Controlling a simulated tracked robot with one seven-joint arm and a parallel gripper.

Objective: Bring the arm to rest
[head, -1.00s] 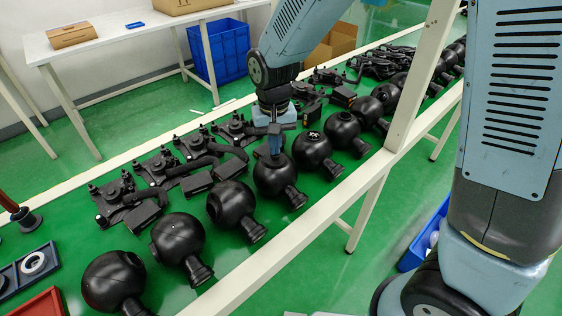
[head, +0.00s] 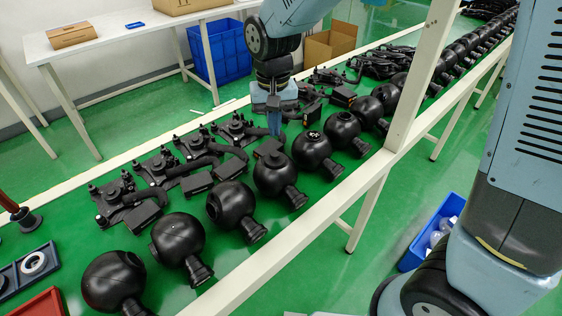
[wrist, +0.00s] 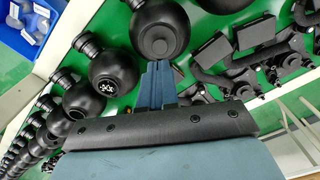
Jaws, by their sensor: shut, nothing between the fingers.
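My gripper (head: 274,124) is over the green bench top (head: 75,242), behind the row of black round camera housings. It points down and its fingers are together with nothing between them. In the wrist view my gripper (wrist: 158,66) shows as blue-grey fingers with their tips by one black housing (wrist: 160,30). I cannot tell from the pictures whether the tips touch it. The same row includes a black housing (head: 274,174) just in front of the gripper in the head view.
Black bracket assemblies (head: 180,165) lie along the back of the bench. A cream upright post (head: 421,75) and front rail (head: 290,240) stand close by. A blue bin (head: 437,235) is on the floor at right. A white table (head: 120,45) stands behind.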

